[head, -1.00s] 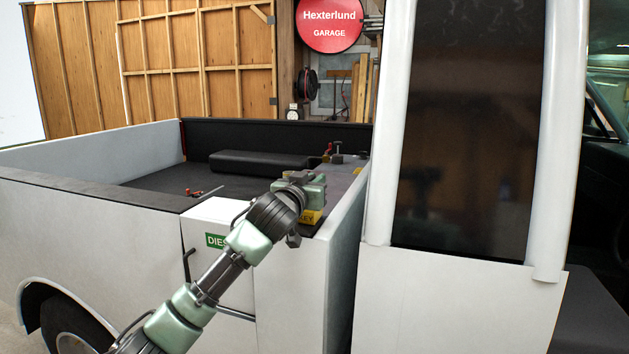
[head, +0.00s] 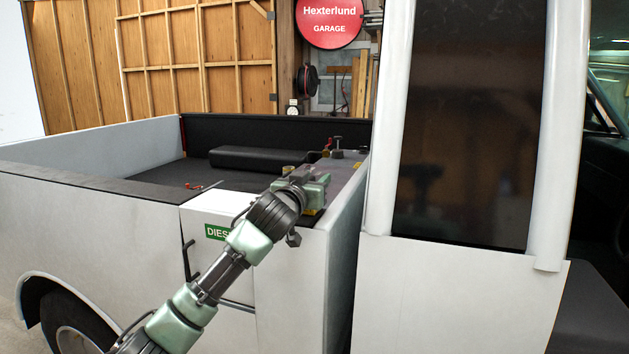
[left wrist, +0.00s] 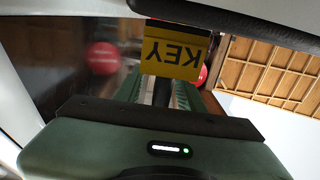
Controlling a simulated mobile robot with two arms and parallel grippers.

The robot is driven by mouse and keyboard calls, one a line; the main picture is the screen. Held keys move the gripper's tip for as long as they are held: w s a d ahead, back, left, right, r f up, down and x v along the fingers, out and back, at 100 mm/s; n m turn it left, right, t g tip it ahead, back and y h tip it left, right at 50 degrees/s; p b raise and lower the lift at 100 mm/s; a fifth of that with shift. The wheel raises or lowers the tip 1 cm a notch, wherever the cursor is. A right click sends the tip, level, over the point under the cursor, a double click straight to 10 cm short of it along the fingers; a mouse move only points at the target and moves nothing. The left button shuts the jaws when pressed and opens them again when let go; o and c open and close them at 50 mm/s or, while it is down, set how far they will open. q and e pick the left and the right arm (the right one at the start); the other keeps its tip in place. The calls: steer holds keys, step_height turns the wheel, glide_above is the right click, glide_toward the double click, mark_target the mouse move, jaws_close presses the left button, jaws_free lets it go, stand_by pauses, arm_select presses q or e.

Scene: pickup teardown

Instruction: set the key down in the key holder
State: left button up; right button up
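The yellow block lettered KEY, which I take for the key holder (left wrist: 175,55), shows upside down in the left wrist view, just beyond my left gripper. In the head view only a small yellow edge of the holder (head: 312,212) shows below the gripper, at the truck bed's near corner. My left gripper (head: 318,188) is over that corner. In the left wrist view its green ridged fingers stand on both sides of a narrow dark piece (left wrist: 162,92). I cannot tell whether that piece is the key, or whether the fingers grip it. My right gripper is in neither view.
A white pickup (head: 100,210) fills the middle, with its cab pillar (head: 388,150) close right of my left gripper. A black cushion-like block (head: 260,158), a red-handled tool (head: 195,186) and clamp-like tools (head: 337,150) are in or beside the bed.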

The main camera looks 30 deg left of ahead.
arm_select(q)
steer(key=shift+s+d, duration=0.1)
steer(key=shift+s, duration=0.15)
steer(key=b+v, duration=0.3)
steer(key=v, duration=0.3)
steer(key=shift+s+f, duration=0.1)
steer(key=shift+s, duration=0.6)
steer(key=shift+d, duration=0.1)
